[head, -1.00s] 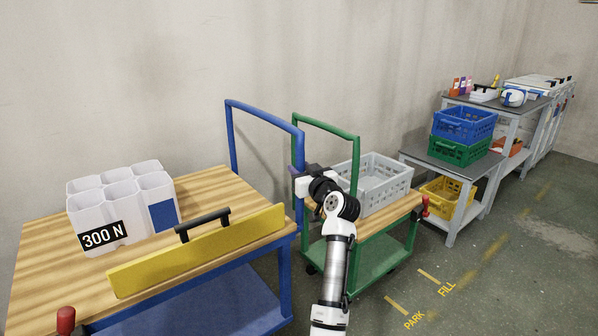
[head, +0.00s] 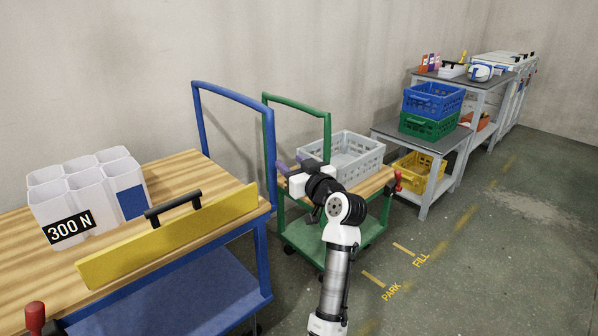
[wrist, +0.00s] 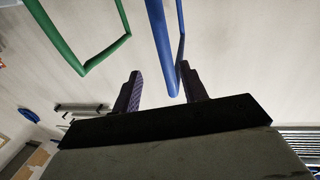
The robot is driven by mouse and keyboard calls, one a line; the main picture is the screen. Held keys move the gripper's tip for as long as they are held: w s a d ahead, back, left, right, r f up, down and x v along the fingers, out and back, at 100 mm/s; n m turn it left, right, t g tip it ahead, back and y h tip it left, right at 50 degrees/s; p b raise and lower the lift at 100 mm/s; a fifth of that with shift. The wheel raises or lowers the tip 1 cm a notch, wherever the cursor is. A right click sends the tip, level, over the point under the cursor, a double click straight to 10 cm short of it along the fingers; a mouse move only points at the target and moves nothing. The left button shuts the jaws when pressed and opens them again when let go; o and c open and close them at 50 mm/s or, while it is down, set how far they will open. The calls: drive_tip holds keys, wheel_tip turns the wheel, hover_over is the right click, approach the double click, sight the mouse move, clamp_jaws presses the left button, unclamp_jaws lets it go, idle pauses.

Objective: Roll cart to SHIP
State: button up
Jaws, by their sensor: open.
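A blue cart with a wooden top (head: 185,160) stands at the left in the head view, its blue push handle (head: 269,150) rising at its right end. A green cart (head: 355,232) with a green handle (head: 328,135) stands behind and right of it. My gripper (head: 289,165) is open and empty, just right of the blue handle's near post. In the wrist view my two purple fingers (wrist: 163,88) point toward the blue handle (wrist: 166,50), whose bar appears between them; I cannot tell whether they touch. The green handle (wrist: 80,60) is left there. No SHIP mark is visible.
The blue cart carries white bins marked 300 N (head: 88,195) and a yellow panel (head: 170,238). The green cart carries a grey crate (head: 345,155). Grey benches (head: 430,140) with crates line the wall. Floor marks PARK (head: 391,291) and FILL (head: 421,260) lie on open floor at right.

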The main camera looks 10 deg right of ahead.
drive_tip(key=shift+v, duration=1.5)
